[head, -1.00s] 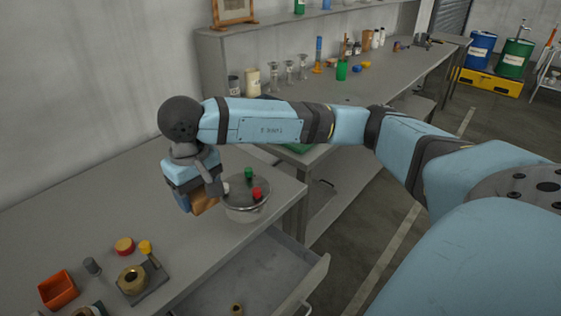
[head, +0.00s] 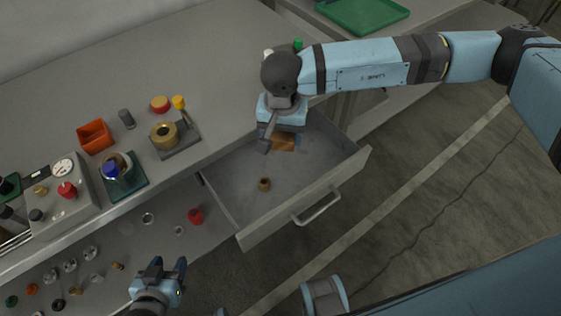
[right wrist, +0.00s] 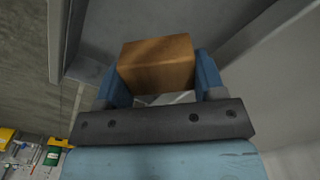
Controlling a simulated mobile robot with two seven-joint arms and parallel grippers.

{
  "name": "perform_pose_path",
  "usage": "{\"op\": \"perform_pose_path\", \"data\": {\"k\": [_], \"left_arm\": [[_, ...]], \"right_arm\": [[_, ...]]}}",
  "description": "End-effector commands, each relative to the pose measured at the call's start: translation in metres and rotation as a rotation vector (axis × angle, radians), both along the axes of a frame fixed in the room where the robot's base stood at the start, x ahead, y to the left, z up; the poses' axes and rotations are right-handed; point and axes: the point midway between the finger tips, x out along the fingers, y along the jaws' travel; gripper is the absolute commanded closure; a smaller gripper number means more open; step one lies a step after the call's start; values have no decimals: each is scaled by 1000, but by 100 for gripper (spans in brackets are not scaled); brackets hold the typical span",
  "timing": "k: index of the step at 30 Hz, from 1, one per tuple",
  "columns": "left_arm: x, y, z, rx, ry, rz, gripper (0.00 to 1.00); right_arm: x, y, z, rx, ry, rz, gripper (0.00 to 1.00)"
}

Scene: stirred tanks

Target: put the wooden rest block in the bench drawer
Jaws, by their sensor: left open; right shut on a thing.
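The wooden rest block (head: 284,143) is held in my right gripper (head: 284,136), over the back part of the open bench drawer (head: 232,201). In the right wrist view the block (right wrist: 156,62) sits between both blue fingers of the gripper (right wrist: 158,80), and the drawer is behind it. I cannot tell whether the block touches the drawer floor. A small brass-coloured ring-like piece (head: 264,184) lies in the drawer. My left gripper (head: 163,268) is open and empty, left of the drawer and in front of the bench.
The bench top holds an orange bin (head: 95,137), a brass part on a grey plate (head: 165,134), red and yellow caps, and a control box (head: 62,205). A lower shelf (head: 130,235) carries several small parts. A green tray (head: 362,12) lies at the back. The drawer's front half is mostly clear.

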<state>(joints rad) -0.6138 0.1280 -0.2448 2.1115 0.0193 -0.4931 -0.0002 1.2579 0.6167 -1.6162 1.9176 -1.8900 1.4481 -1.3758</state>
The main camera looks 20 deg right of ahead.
Motion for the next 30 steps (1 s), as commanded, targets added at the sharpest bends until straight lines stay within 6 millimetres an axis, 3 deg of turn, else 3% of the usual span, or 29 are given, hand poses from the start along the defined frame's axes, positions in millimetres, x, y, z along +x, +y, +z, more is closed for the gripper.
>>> {"op": "perform_pose_path", "data": {"k": [3, 9, 16, 22, 30], "left_arm": [[0, 0, -2, 2, -1, -2, 50], [0, 0, -3, 3, -3, -3, 50], [1, 0, -2, 3, -7, -3, 50], [2, 0, -2, 3, -10, -3, 50], [2, -1, -1, 3, -13, -5, 50]], "right_arm": [[-1, 0, -34, -1, 4, 0, 60], [0, 0, -68, 0, 1, 2, 60], [0, 0, -85, 0, 1, 2, 60], [-1, 0, -115, 0, 1, 1, 60], [0, 0, -118, 1, 0, 1, 60]]}}
